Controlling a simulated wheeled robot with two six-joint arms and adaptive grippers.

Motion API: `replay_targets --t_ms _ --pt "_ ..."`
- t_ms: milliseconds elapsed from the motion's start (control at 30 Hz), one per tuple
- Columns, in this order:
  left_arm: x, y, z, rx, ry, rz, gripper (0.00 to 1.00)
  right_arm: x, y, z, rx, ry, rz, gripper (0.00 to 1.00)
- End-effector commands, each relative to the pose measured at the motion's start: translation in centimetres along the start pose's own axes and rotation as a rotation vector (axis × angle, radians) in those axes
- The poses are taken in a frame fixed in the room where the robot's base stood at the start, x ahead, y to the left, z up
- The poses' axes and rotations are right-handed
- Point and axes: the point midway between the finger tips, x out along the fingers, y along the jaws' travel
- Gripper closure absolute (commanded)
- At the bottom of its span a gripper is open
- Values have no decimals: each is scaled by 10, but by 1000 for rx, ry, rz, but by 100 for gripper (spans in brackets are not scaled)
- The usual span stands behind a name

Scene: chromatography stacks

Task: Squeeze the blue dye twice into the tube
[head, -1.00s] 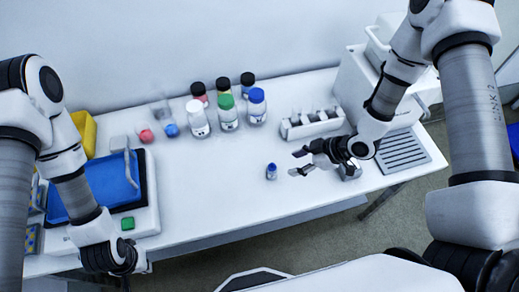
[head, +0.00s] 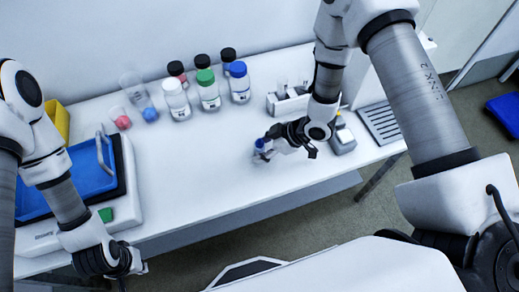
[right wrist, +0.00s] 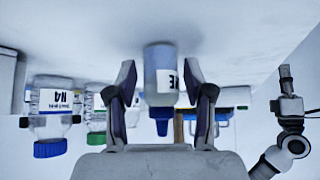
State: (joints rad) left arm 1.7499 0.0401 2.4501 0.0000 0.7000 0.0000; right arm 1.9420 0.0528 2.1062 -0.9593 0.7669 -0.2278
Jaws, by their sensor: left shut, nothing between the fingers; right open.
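The small dye bottle with a blue cap (head: 260,146) stands on the white table, front of the row of big bottles. In the right wrist view the bottle (right wrist: 163,80), with a white label, shows upside down between the two fingers. My right gripper (right wrist: 160,88) is open around it, with gaps visible on both sides. In the head view my right gripper (head: 268,146) reaches it from the right. My left gripper (head: 138,268) is shut and empty at the table's front left. A white rack (head: 287,106) holds tubes; which one is the task's tube I cannot tell.
Several capped bottles (head: 208,92) stand at the back middle. A small grey device (head: 342,140) stands right of my right gripper. The front middle of the table is clear.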

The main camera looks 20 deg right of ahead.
Motion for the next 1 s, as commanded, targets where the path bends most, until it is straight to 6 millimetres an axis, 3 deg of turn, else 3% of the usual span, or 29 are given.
replay_targets --t_ms 67,267,467,833,1000 --pt "0 0 0 0 0 0 100 0 0 0 0 0 0 48" --pt "0 0 0 0 0 0 100 -1 0 0 0 0 0 72" --pt "-2 0 0 0 0 0 100 -2 0 -1 0 0 0 72" --pt "-32 0 0 0 0 0 100 -29 0 -24 0 0 0 72" --pt "-36 0 0 0 0 0 100 -32 0 -26 1 0 -1 72"
